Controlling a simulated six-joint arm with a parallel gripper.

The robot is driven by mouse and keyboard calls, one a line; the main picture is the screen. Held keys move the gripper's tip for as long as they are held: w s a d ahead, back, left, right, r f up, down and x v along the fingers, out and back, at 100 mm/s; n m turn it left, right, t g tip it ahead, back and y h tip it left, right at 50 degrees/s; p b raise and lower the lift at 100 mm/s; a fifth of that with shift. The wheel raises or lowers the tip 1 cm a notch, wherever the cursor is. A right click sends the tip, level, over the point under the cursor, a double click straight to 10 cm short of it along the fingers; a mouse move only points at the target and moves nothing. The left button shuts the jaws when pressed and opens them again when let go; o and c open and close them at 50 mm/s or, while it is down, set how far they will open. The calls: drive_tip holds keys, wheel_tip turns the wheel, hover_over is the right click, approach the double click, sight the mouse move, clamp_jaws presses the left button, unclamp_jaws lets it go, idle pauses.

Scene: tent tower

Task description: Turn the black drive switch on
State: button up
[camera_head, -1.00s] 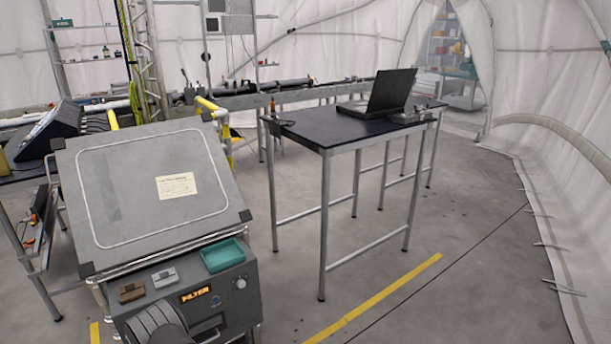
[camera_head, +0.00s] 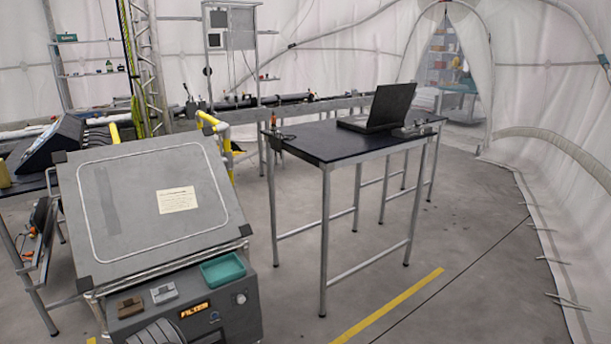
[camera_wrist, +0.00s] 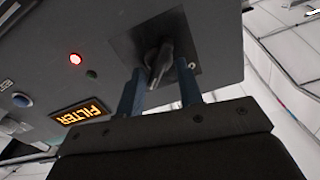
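In the wrist view, the drive switch is a dark lever (camera_wrist: 160,62) on a square black plate (camera_wrist: 205,35) set in the grey console front. My gripper (camera_wrist: 160,92) has its two blue-grey fingers apart, one on each side of the lever. The lever leans toward the left finger; I cannot tell whether they touch. A red lamp (camera_wrist: 75,58) is lit beside the plate, and a small greenish lamp (camera_wrist: 92,74) near it looks dark. In the head view, my grey arm covers the console's lower left front, and neither switch nor fingers show.
An orange FILTER display (camera_head: 195,310) is lit on the console (camera_head: 245,285); it also shows in the wrist view (camera_wrist: 80,113), with a blue button (camera_wrist: 22,100). A teal tray (camera_head: 223,269) sits on the console's ledge. A table with a laptop (camera_head: 385,108) stands to the right.

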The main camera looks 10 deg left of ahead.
drive_tip(key=shift+n, duration=0.3)
idle(0.5)
drive_tip(key=s+d+m, duration=0.7)
drive_tip(key=s+d, duration=0.5)
drive_tip(key=x, duration=1.7)
drive_tip(key=shift+w+f, duration=0.2)
